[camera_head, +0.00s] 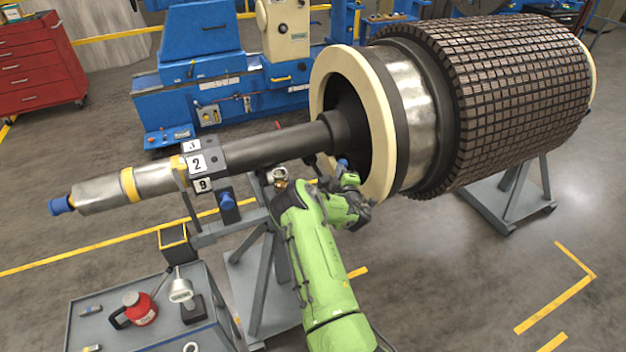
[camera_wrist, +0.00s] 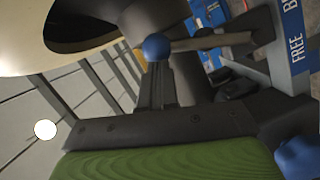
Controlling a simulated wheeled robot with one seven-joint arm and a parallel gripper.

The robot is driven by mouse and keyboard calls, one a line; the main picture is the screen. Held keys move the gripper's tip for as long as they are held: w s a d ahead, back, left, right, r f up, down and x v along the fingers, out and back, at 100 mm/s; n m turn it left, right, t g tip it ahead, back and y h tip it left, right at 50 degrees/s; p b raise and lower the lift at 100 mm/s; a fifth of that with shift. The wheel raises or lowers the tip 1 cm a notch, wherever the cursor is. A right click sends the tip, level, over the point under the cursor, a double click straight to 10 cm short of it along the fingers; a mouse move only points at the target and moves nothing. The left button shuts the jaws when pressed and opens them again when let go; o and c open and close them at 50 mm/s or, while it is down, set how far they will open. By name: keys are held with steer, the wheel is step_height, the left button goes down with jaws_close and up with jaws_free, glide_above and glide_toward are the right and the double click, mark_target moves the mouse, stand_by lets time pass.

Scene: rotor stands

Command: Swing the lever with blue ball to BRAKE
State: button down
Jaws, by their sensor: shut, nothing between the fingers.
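The blue ball (camera_wrist: 156,46) shows in the wrist view at the end of a metal lever (camera_wrist: 215,41), which runs from the ball to the right toward a dark mount. A blue label plate (camera_wrist: 293,45) at the right edge reads FREE and, partly cut off, a word starting with B. My gripper (camera_wrist: 156,70) is shut and empty, its dark fingers pointing at the ball. The ball is right at the fingertips; I cannot tell whether they touch. In the head view the blue ball (camera_head: 342,162) shows just beyond my green wrist, which hides most of the lever.
The large rotor (camera_head: 520,90) with its cream ring (camera_head: 380,120) rises close beside my gripper. Its shaft (camera_head: 270,145) rests on a grey stand at the left. Another blue knob (camera_wrist: 297,157) is at lower right.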

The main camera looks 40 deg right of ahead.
steer(key=shift+s+d+f+m+y+p, duration=0.15)
steer(key=shift+d+m+p, duration=0.1)
steer(key=shift+d, duration=0.25)
steer(key=shift+s+d+f+m+y+p, duration=0.15)
steer(key=shift+d+m, duration=0.15)
steer(key=shift+d, duration=0.15)
steer(key=shift+s+d+f+m+p, duration=0.15)
steer(key=shift+d+m+p, duration=0.1)
steer(key=shift+d, duration=0.25)
